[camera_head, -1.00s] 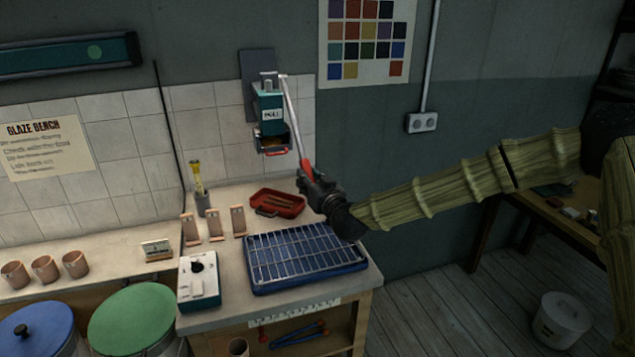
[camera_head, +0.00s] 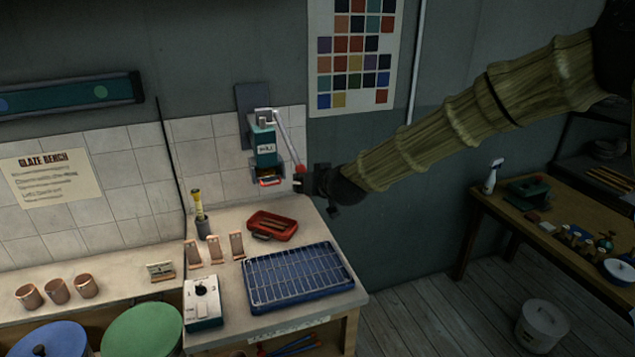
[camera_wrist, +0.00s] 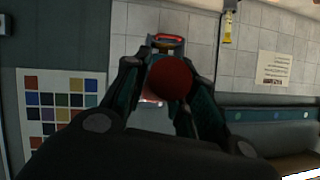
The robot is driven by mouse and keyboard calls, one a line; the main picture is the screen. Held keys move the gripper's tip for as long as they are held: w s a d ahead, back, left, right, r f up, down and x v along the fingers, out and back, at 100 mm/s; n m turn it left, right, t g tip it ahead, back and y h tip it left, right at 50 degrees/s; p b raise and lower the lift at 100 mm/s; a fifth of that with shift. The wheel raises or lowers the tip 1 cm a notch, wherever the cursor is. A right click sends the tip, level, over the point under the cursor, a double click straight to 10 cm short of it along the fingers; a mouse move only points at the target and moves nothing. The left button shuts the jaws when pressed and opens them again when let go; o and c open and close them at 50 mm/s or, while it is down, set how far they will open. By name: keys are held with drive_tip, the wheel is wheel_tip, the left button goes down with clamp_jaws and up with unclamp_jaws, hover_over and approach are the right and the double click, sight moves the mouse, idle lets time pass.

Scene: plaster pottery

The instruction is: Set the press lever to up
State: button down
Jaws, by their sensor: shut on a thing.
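The teal press (camera_head: 263,150) is mounted on the tiled wall above the bench. Its pale metal lever (camera_head: 288,138) runs from the top of the press, sloping down and to the right in the head view. The lever's red grip (camera_head: 300,167) is at its lower end. My gripper (camera_head: 303,181) is shut on this grip, right of the press. In the wrist view the round red end of the grip (camera_wrist: 170,77) sits between the fingers of my gripper (camera_wrist: 172,92). Most of the press is hidden behind the grip and fingers there.
A colour chart (camera_head: 355,52) hangs right of the press. The wall below the chart is bare.

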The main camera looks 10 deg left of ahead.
drive_tip(key=r+p, duration=0.1)
drive_tip(key=r, duration=0.1)
drive_tip(key=r+g+p, duration=0.1)
drive_tip(key=r, duration=0.2)
drive_tip(key=r+g+h+p, duration=0.1)
drive_tip(key=r, duration=0.2)
drive_tip(key=shift+s+d+r+p, duration=0.1)
drive_tip(key=shift+s+d+p, duration=0.1)
drive_tip(key=shift+s+p, duration=0.15)
drive_tip(key=shift+r+g+h, duration=0.3)
drive_tip(key=shift+r+h, duration=0.1)
drive_tip(key=shift+r, duration=0.9)
drive_tip(key=shift+w+r, duration=0.1)
drive_tip(key=shift+r, duration=0.1)
drive_tip(key=c, duration=1.2)
unclamp_jaws()
drive_tip(key=shift+o, duration=0.2)
drive_tip(key=shift+f, duration=0.15)
drive_tip(key=v, duration=1.2)
